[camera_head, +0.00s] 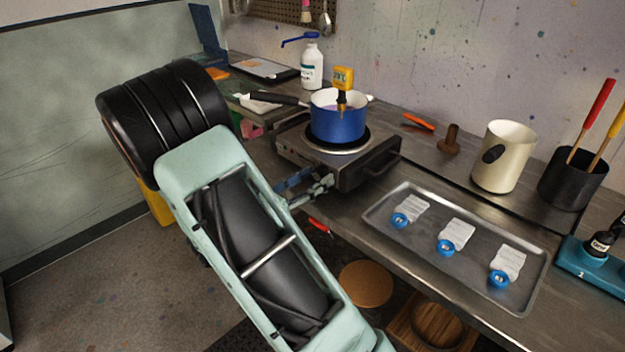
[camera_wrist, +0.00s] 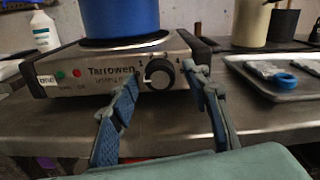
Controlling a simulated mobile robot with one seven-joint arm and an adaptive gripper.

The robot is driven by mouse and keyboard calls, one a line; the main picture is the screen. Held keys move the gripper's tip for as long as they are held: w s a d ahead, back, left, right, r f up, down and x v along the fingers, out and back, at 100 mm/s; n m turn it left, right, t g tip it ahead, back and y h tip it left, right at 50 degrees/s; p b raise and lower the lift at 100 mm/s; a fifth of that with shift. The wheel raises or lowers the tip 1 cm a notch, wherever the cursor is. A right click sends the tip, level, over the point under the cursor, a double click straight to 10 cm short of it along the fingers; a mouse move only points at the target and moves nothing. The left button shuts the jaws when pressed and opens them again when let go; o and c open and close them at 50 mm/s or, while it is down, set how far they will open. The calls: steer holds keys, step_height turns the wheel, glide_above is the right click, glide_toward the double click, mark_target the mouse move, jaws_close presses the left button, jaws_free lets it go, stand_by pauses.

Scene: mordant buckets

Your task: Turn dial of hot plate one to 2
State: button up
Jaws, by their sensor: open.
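The hot plate (camera_head: 352,177) is a metal box on the bench with a blue pot (camera_head: 338,122) on its burner. In the wrist view its front panel (camera_wrist: 100,75) reads "Tarrowen" and carries a round black dial (camera_wrist: 159,74) with small marks around it. Which mark the dial points to is too small to tell. My gripper (camera_wrist: 160,80) is open, with one blue-padded finger left of the dial and one right of it. I cannot tell whether either finger touches it. In the head view my gripper (camera_head: 308,188) is at the hot plate's front; the dial is hidden there.
A metal tray (camera_head: 425,258) with white bundles and blue rings lies to the right.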

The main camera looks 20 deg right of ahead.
steer(key=c, duration=1.2)
steer(key=shift+o, duration=0.2)
steer(key=shift+m, duration=0.3)
steer(key=m+b, duration=0.2)
steer(key=m, duration=0.1)
steer(key=shift+f+m+b, duration=0.2)
steer(key=shift+m+b, duration=0.1)
steer(key=m+b, duration=0.2)
steer(key=m, duration=0.1)
steer(key=shift+m+b, duration=0.3)
steer(key=m+b, duration=0.3)
steer(key=m, duration=0.1)
steer(key=shift+r+m+b, duration=0.1)
steer(key=shift+m+b, duration=1)
steer(key=shift+b, duration=0.1)
